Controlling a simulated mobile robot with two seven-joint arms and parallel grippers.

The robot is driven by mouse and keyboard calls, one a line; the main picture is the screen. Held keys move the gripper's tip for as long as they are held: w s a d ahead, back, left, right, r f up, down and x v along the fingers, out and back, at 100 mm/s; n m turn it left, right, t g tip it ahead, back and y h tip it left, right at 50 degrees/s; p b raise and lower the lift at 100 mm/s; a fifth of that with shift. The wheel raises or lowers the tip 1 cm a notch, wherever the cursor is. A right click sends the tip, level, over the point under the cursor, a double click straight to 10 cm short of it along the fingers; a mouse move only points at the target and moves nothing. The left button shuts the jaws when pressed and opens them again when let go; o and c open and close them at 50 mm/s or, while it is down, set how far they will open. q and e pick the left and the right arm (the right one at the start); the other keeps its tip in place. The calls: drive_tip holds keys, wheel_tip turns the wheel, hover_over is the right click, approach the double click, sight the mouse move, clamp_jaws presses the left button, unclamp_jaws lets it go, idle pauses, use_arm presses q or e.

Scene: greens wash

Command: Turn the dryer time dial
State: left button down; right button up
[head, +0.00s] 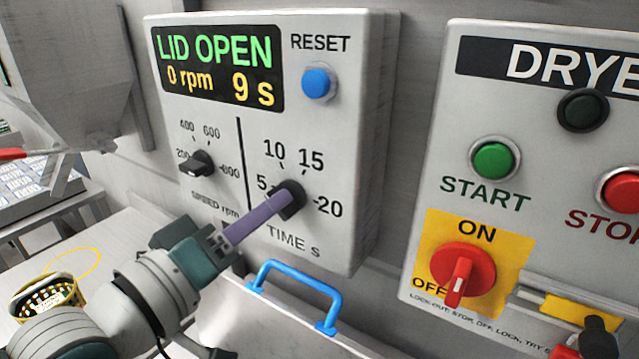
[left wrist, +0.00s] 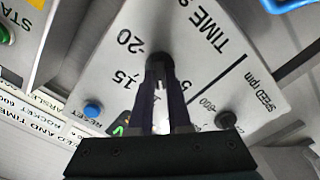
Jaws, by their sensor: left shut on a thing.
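The black time dial (head: 291,197) sits at the lower right of the grey control box (head: 350,130), among the marks 5, 10, 15 and 20. The box's display (head: 219,68) reads LID OPEN, 0 rpm, 9 s. My left gripper (head: 282,201) comes in from the lower left, its purple fingers shut on the dial. In the left wrist view the two fingers (left wrist: 161,75) reach the dial (left wrist: 159,62), and its pointer is largely hidden between them. My right gripper is not clearly in view.
The black speed dial (head: 197,164) is left of the time dial. The blue reset button (head: 318,83) is above, and a blue handle (head: 298,292) is below. The dryer panel (head: 420,230) with start, stop and a red switch (head: 463,275) stands to the right.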

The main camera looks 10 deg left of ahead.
use_arm(q)
drive_tip(key=shift+f+n+b, duration=0.15)
drive_tip(key=shift+n+b, duration=1.2)
drive_tip(key=shift+n, duration=2.95)
drive_tip(key=c, duration=0.9)
unclamp_jaws()
drive_tip(key=shift+o, duration=0.2)
drive_tip(key=shift+s, duration=0.1)
